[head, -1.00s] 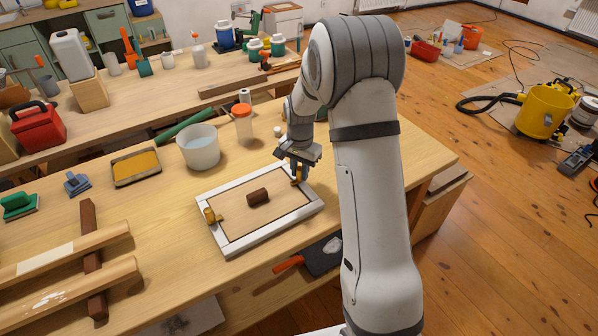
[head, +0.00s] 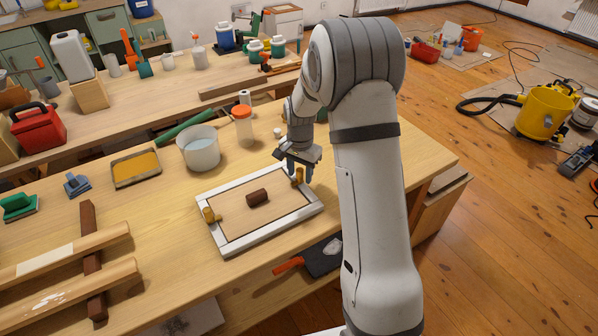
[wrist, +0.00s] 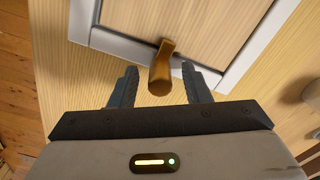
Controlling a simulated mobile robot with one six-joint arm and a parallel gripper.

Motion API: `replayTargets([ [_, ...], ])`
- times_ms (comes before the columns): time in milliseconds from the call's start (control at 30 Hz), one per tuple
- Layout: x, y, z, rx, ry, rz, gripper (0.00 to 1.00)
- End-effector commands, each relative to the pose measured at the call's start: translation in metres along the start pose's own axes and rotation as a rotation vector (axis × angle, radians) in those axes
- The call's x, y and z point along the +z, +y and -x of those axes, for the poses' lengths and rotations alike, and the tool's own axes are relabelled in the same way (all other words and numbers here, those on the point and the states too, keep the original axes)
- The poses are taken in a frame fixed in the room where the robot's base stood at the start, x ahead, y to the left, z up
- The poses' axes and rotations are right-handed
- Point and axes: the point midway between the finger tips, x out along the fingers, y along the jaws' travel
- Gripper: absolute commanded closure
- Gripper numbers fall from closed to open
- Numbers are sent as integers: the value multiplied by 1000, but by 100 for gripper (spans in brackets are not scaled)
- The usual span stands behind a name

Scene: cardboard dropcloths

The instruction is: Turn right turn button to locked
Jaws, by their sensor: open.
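A framed wooden panel (head: 235,231) with a white-grey frame lies on the workbench, with a dark brown block handle (head: 257,196) in its middle. The right turn button (head: 299,175) is brass-coloured and sits on the frame's right side. The left turn button (head: 210,215) sits on the opposite side. My gripper (head: 300,172) is over the right side of the frame. In the wrist view, my open gripper (wrist: 159,73) has one finger on each side of the right turn button (wrist: 161,66), with visible gaps. The button runs from the panel's edge across the frame; its pivot is not clear.
A white bucket (head: 198,150), an orange-lidded jar (head: 243,128) and a yellow tray (head: 136,168) stand behind the panel. A dark scraper tool (head: 322,257) with an orange handle lies in front. Wooden bars (head: 94,265) are at the left.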

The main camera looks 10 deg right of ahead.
Motion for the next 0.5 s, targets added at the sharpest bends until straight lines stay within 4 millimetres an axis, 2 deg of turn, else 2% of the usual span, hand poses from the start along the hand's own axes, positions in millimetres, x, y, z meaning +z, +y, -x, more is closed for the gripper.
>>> replayTargets([
  [167,0,0,7,-1,1,0,57],
  [500,0,0,62,-2,2,0,57],
])
